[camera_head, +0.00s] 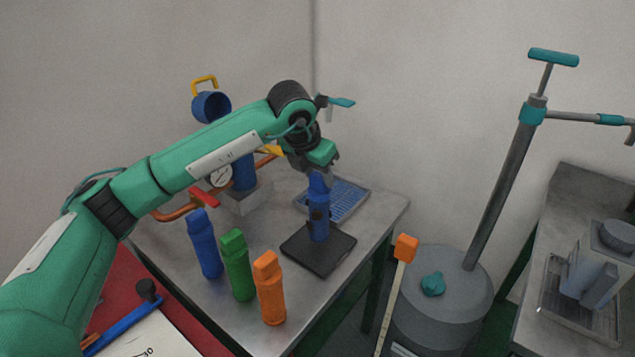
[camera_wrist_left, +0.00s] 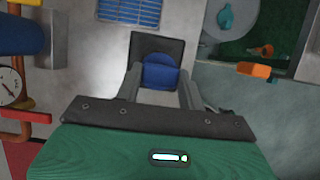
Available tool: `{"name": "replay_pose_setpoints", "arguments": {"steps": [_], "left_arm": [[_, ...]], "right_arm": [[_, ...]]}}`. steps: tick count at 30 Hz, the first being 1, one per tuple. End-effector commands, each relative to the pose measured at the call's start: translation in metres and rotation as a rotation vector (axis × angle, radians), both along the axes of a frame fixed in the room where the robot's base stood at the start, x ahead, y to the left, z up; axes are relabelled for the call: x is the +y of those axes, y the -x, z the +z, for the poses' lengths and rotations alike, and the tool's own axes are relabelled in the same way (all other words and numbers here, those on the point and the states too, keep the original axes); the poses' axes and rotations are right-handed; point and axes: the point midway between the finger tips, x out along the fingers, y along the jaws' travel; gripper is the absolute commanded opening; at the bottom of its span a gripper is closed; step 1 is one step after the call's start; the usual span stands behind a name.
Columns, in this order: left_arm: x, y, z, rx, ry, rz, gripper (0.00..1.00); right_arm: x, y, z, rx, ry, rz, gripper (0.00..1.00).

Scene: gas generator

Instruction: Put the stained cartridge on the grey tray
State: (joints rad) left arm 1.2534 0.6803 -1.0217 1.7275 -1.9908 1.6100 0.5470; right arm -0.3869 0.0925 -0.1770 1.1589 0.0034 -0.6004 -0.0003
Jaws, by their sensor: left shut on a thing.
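The stained cartridge (camera_head: 318,213) is blue with dark blotches and upright. My left gripper (camera_head: 320,171) is shut on its upper end from above. In the left wrist view, the cartridge's blue top (camera_wrist_left: 160,76) is between the two fingers. The dark grey square tray (camera_head: 318,258) lies on the metal table, directly below the cartridge, and it also shows in the wrist view (camera_wrist_left: 158,46). The cartridge's foot is over the tray; I cannot tell whether it touches. My right gripper is not in view.
Blue (camera_head: 205,245), green (camera_head: 237,265) and orange (camera_head: 270,288) cartridges stand left of the tray. A blue grated panel (camera_head: 348,196) lies behind it. A gauge and copper pipe (camera_head: 178,213) are at the back left. An orange-topped stick (camera_head: 405,248) rises beyond the table's right edge.

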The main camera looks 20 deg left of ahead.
Motion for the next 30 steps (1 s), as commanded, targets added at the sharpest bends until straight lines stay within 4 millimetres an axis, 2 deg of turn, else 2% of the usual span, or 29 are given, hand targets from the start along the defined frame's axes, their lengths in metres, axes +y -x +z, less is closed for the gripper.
{"name": "replay_pose_setpoints", "arguments": {"steps": [3, 6, 10, 20, 21, 23, 30], "left_arm": [[0.001, 0.0, -0.02, 0.003, -0.001, 0.001, 0.02], [0.001, 0.0, -0.029, 0.001, 0.0, 0.001, 0.02], [0.0, 0.0, -0.029, -0.001, 0.001, 0.001, 0.02], [0.0, 0.0, -0.032, 0.0, 0.0, 0.001, 0.02], [0.0, 0.0, -0.031, 0.0, 0.0, 0.001, 0.47], [0.0, 0.0, -0.031, 0.0, 0.0, 0.001, 0.59], [0.0, 0.0, -0.031, 0.0, 0.0, 0.001, 0.61]], "right_arm": [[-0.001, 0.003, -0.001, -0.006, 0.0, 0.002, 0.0], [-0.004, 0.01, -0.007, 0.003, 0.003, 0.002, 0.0], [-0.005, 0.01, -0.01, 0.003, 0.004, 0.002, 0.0], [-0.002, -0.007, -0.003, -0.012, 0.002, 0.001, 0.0], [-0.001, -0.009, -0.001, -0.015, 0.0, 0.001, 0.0], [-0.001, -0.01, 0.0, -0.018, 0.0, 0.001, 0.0], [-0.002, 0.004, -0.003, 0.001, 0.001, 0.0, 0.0]]}}
